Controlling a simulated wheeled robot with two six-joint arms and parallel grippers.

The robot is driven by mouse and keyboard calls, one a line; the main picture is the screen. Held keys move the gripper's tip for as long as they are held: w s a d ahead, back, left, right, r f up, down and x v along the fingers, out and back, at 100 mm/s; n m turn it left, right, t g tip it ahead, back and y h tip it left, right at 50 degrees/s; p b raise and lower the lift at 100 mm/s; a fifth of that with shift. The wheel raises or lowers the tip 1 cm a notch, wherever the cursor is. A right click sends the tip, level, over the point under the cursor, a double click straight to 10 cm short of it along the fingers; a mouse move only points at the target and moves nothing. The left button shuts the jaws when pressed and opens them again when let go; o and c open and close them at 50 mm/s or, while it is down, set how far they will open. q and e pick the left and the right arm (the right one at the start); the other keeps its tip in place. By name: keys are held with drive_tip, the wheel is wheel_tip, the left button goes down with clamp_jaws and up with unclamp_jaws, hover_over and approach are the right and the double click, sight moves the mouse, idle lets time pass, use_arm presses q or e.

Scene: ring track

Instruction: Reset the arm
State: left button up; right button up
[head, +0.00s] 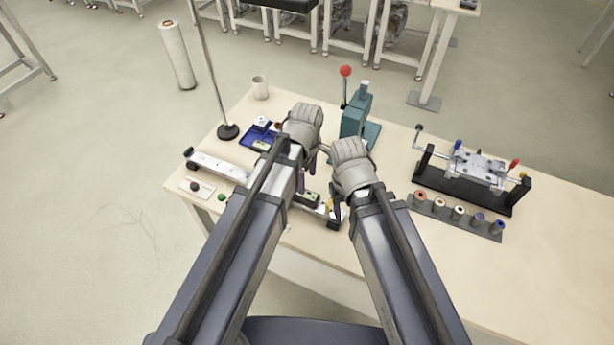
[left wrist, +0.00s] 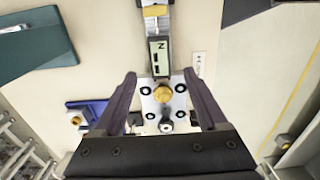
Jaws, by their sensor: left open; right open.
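My left gripper (head: 306,176) is over the front left part of the table, pointing down. In the left wrist view its two fingers (left wrist: 160,75) are spread apart with nothing gripped. Between and below them is a white plate (left wrist: 178,103) with a brass knob (left wrist: 162,95) and dark holes. My right gripper (head: 337,206) hangs just right of the left one, close to the right end of the track; its fingers are partly hidden by its wrist. The long white track (head: 222,166) lies along the table's front left edge, its middle hidden by my left arm.
A blue tray (head: 259,135) and a cup (head: 260,88) stand at the back left. A green press (head: 357,115) with a red-knobbed lever stands behind the grippers. The front right tabletop is clear.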

idle(0.3)
use_arm(q)
drive_tip(key=s+a+m, duration=0.5)
drive_tip(key=a+m, duration=0.6)
drive_tip(key=m, duration=0.3)
drive_tip(key=s+d+m+y, duration=0.1)
drive_tip(key=s+d+m, duration=0.2)
drive_tip(key=d, duration=0.7)
drive_tip(key=shift+s+d+m, duration=0.15)
drive_tip(key=shift+s+m, duration=0.25)
drive_tip(key=shift+s, duration=0.7)
